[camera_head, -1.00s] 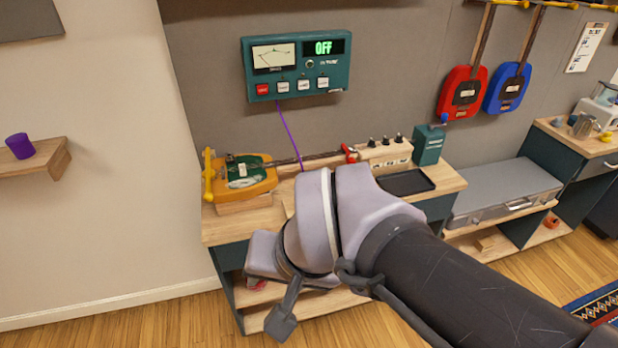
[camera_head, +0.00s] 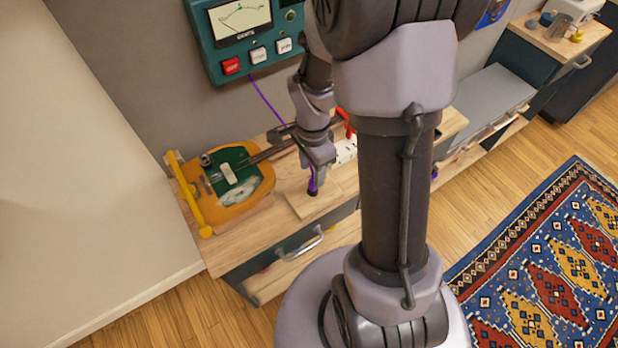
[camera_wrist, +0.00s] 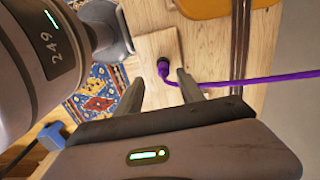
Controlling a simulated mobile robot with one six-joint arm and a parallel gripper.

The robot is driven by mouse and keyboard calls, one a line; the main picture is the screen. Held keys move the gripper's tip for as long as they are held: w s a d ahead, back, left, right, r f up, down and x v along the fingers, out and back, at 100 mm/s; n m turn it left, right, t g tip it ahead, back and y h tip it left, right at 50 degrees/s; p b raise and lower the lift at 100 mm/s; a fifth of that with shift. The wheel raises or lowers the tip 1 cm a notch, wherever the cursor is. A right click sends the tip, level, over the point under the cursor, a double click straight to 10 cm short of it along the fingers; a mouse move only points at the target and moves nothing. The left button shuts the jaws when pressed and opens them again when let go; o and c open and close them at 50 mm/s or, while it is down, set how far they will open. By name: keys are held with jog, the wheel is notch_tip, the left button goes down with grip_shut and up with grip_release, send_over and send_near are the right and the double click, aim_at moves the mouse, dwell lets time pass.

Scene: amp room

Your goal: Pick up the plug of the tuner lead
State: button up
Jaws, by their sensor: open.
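The plug of the tuner lead (camera_head: 312,187) is a small purple and dark piece standing on a pale wooden block (camera_head: 318,204) on the bench. In the wrist view the plug (camera_wrist: 163,69) shows with its purple lead (camera_wrist: 250,82) bending off to the right. The lead runs up to the green tuner box (camera_head: 225,42) on the wall. My gripper (camera_wrist: 160,84) is open, its two fingers on either side of the plug near its level; I cannot tell whether they touch it. In the head view my gripper (camera_head: 315,168) is right above the plug.
A yellow and green guitar-like instrument (camera_head: 230,176) lies on the bench to the left, its neck running behind my gripper. A drawer handle (camera_head: 300,245) is at the bench front. A patterned rug (camera_head: 545,265) covers the floor at right.

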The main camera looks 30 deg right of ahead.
notch_tip(320, 180, down, 2)
jog(key=shift+f, duration=0.1)
jog(key=f+b, duration=0.2)
jog(key=f, duration=0.3)
jog(key=shift+w+d+f+b, duration=0.15)
jog(key=shift+w+d+b, duration=0.15)
jog(key=shift+d+b, duration=0.1)
jog(key=shift+a, duration=0.1)
grip_shut()
